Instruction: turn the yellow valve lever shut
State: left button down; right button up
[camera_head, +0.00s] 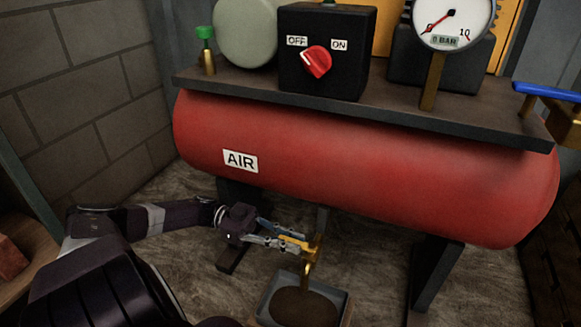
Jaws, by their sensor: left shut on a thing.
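The yellow valve lever (293,244) is under the red air tank, at the top of a small brass valve (308,268). My left gripper (290,242) reaches in from the left and is shut on the lever, its fingers partly covering it. The lever points left from the valve body, toward my gripper. A brass spout below the valve points down over a grey tray (336,296) with dark brown contents. My right gripper is not in view.
The red tank (370,165) marked AIR hangs just above my gripper. Its dark legs (434,272) stand right of the tray and behind my gripper. A switch box (322,85), a gauge (452,22) and a blue-handled valve (548,92) are higher up.

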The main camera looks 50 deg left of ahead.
pick_arm(q)
jog(key=shift+f, duration=0.1)
jog(key=c, duration=1.9)
grip_release()
jog(key=shift+a, duration=0.1)
jog(key=shift+v, duration=5.9)
